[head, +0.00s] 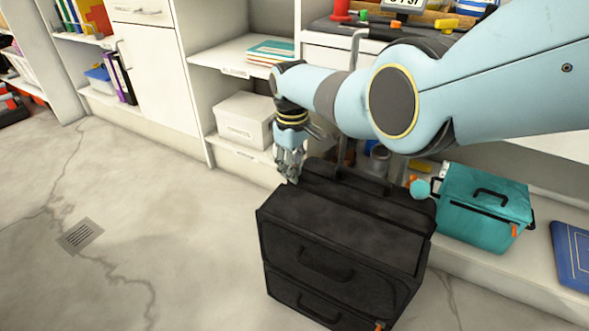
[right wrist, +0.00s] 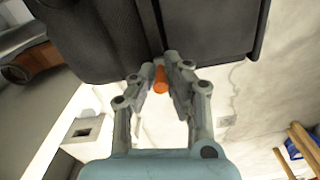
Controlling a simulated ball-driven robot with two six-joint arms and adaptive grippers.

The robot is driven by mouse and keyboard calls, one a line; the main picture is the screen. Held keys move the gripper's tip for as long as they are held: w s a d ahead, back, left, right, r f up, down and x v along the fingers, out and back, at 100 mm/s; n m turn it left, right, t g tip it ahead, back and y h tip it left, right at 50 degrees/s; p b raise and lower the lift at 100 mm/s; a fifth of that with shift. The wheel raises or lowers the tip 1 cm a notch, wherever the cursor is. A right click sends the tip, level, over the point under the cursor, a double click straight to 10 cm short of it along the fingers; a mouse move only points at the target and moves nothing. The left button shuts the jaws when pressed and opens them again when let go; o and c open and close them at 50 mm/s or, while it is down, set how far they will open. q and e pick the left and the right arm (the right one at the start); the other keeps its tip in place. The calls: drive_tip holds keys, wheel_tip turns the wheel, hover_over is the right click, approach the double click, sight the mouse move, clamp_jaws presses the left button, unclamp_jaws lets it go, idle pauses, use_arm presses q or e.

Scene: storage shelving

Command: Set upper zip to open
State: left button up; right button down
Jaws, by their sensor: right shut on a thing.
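A black bag (head: 335,262) stands on the floor in the head view, with handles on its front. My right gripper (head: 291,178) is at the bag's upper left back corner. In the right wrist view the right gripper (right wrist: 160,70) is shut on an orange zip pull (right wrist: 160,79), right against the black bag (right wrist: 95,45). The pull is hidden in the head view. A second orange pull (head: 380,326) shows low at the bag's front right. How far the upper zip is open I cannot tell. My left gripper is not in view.
White shelving (head: 235,55) stands behind the bag, with a white box (head: 244,122) on a low shelf. A teal cooler bag (head: 484,208) sits on the low ledge to the right. The floor to the left is clear apart from a drain grate (head: 80,236).

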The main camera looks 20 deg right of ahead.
drive_tip(key=shift+w+a, duration=0.1)
drive_tip(key=shift+a, duration=0.2)
drive_tip(key=c, duration=1.4)
unclamp_jaws()
drive_tip(key=shift+w+a, duration=0.1)
drive_tip(key=shift+a, duration=0.05)
drive_tip(key=shift+r, duration=0.15)
wheel_tip(320, 180, up, 12)
drive_tip(key=shift+f, duration=0.15)
